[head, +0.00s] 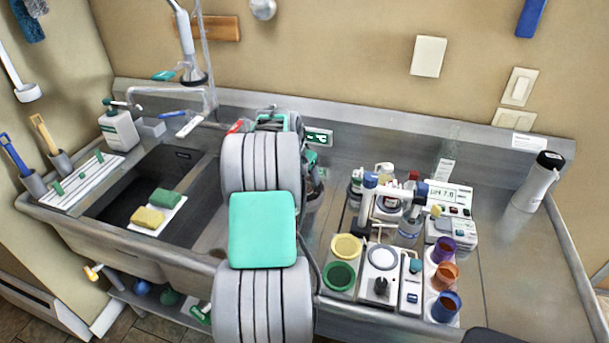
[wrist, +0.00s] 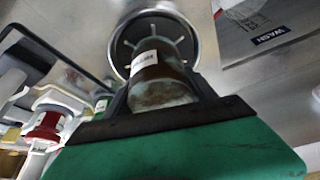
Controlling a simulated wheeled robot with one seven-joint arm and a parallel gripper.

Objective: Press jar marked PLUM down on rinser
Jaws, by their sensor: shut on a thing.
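My gripper (wrist: 162,92) is shut on a jar (wrist: 160,86) in the wrist view, one dark finger on each side of it. The jar is glassy with brown-grey contents and a small white label, whose writing is too small to read. The far end of the jar lies over the round metal rinser (wrist: 125,38), whose spokes show around it. I cannot tell whether the jar touches the spokes. In the head view my own arm hides the jar and the rinser.
A plate marked WASH (wrist: 270,36) lies right of the rinser. The sink (head: 115,205) is on the left. A crowded tray with a green-rimmed cup (head: 339,275) and orange and blue cups stands right of my arm. The counter (head: 500,265) farther right is mostly clear.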

